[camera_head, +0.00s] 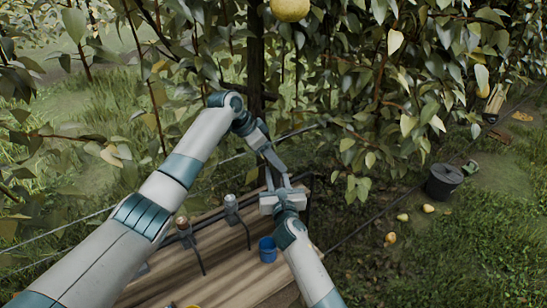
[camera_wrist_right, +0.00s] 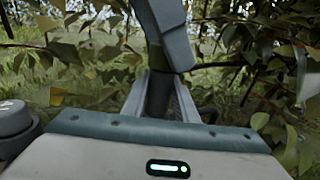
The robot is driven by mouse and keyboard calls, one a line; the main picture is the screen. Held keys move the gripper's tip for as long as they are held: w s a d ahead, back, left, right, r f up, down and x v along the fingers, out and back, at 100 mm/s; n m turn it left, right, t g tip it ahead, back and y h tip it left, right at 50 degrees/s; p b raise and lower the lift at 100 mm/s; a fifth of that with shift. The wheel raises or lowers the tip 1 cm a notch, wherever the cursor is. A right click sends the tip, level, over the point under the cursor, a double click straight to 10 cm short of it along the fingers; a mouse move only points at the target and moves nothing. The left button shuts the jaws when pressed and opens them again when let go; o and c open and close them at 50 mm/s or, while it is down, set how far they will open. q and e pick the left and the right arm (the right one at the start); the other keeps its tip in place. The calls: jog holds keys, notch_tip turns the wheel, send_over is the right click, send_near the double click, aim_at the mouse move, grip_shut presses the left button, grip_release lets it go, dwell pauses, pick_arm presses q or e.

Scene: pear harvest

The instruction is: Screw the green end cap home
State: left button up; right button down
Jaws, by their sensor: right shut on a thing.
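My right gripper (camera_head: 283,185) points up over the far end of the wooden bench. In the right wrist view its jaws are shut on a dark cylindrical piece (camera_wrist_right: 160,95). My left gripper (camera_head: 272,162) comes down from the upper left and meets the right one closely. A grey part of the left arm or gripper (camera_wrist_right: 167,30) stands just above the dark piece in the right wrist view. Whether the left jaws are open or shut is hidden.
The wooden bench (camera_head: 225,280) carries a blue cup (camera_head: 267,249) and two upright fittings, one copper-topped (camera_head: 183,226), one pale-topped (camera_head: 231,204). Pear branches hang close behind the grippers. A dark bucket (camera_head: 444,182) and fallen pears (camera_head: 390,238) are on the grass at right.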

pick_arm(q)
jog(key=shift+r, duration=0.1)
pick_arm(e)
jog(key=shift+f, duration=0.1)
pick_arm(q)
jog(key=shift+r, duration=2.2)
jog(key=o, duration=0.6)
jog(key=shift+c, duration=0.2)
jog(key=v, duration=1.2)
